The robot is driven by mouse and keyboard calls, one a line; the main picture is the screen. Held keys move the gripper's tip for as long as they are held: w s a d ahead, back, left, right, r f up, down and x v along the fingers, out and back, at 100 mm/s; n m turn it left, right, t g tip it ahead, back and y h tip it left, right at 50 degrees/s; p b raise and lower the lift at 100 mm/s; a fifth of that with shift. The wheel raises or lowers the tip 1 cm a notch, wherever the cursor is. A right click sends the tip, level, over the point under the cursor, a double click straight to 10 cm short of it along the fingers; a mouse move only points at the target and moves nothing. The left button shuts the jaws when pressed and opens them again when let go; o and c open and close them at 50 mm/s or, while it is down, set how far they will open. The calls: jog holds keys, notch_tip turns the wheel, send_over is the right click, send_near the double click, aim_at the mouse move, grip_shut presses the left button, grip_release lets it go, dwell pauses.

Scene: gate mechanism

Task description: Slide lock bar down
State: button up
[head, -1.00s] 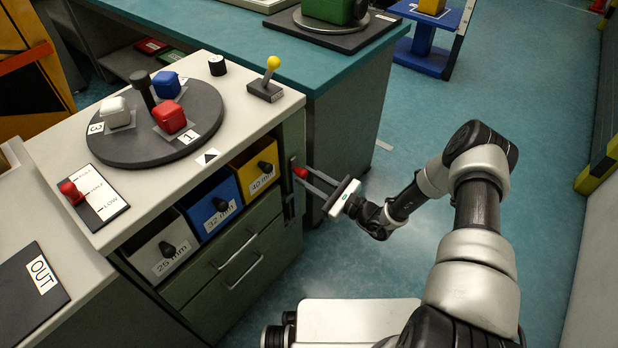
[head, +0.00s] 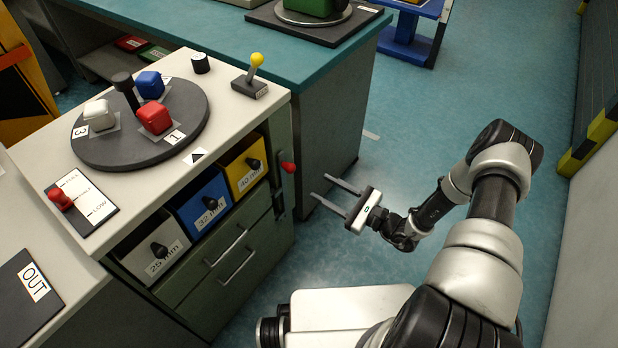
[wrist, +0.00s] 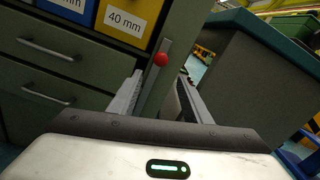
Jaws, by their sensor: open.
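The lock bar's red knob (head: 287,167) sticks out from a dark vertical slot plate (head: 279,190) on the cabinet's right side, near the top of the slot. In the wrist view the red knob (wrist: 160,59) shows beyond my fingers, on the grey strip of the lock bar (wrist: 158,76). My gripper (head: 319,188) is open and empty. Its two long fingers point left toward the cabinet, to the right of the knob and a little lower, apart from it. The wrist view shows both fingers (wrist: 160,90) spread, with the knob between and ahead of their tips.
Blue (head: 203,204), yellow (head: 245,168) and white (head: 158,249) bins sit in the cabinet above two handled drawers (head: 232,260). A turntable (head: 140,150) with coloured blocks stands on top. A teal-topped counter (head: 330,60) stands behind.

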jog(key=v, duration=0.6)
jog(key=shift+s+d, duration=0.25)
